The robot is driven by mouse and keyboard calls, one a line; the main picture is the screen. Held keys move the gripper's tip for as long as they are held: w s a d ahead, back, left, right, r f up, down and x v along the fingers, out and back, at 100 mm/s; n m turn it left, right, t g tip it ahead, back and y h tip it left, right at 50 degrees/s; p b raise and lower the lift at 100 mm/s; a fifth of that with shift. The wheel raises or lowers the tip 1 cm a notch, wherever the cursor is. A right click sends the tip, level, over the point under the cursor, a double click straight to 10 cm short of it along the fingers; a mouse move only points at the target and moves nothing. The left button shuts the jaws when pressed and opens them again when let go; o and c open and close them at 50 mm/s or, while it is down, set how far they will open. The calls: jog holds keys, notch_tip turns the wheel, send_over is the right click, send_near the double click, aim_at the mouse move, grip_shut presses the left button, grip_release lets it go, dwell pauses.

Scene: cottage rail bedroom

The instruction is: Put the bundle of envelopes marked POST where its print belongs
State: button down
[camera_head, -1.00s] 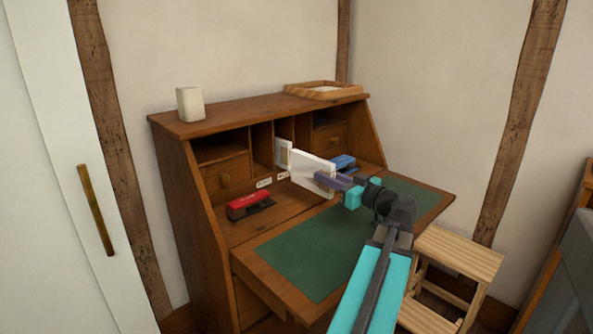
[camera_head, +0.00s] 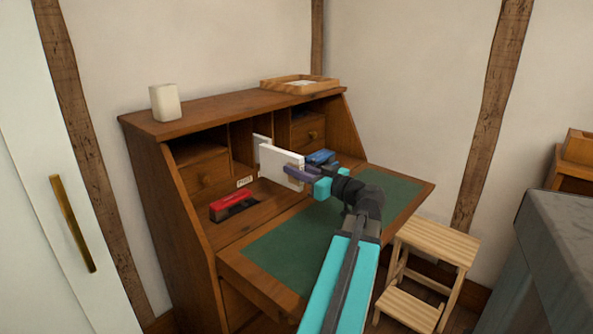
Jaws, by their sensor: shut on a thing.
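The bundle of envelopes (camera_head: 279,159) is a white, flat block held upright on edge in front of the desk's middle slots. My gripper (camera_head: 296,174) is shut on its near right end. The bundle's far end is close to the slots; I cannot tell if it is inside one. No print shows on the bundle's visible face. A small label reading POST (camera_head: 244,182) is on the desk below the slots, left of the bundle. Other labels there are hidden behind the bundle. Another white, upright piece (camera_head: 262,140) shows in the slots behind it.
The writing desk (camera_head: 200,110) has its green-topped flap (camera_head: 290,245) down and mostly clear. A step stool (camera_head: 437,243) is at right.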

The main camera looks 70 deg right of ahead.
aim_at(273, 165)
jog(key=shift+w, duration=0.15)
jog(key=shift+f+p+x, duration=0.3)
jog(key=shift+p+x, duration=0.2)
jog(key=shift+x, duration=1.05)
jog(key=shift+f+p+x, duration=0.25)
jog(key=shift+p+x, duration=0.2)
jog(key=shift+x, duration=1.1)
jog(key=shift+f+p+x, duration=0.3)
jog(key=shift+p+x, duration=0.2)
jog(key=shift+x, duration=1.05)
jog(key=p+x, duration=0.4)
jog(key=x, duration=0.7)
jog(key=shift+w+d+f, duration=0.2)
jog(key=shift+w+f, duration=0.05)
jog(key=shift+f, duration=0.15)
jog(key=shift+f+b, duration=0.2)
jog(key=shift+b, duration=0.8)
jog(key=c, duration=1.6)
grip_release()
jog(key=shift+o, duration=0.2)
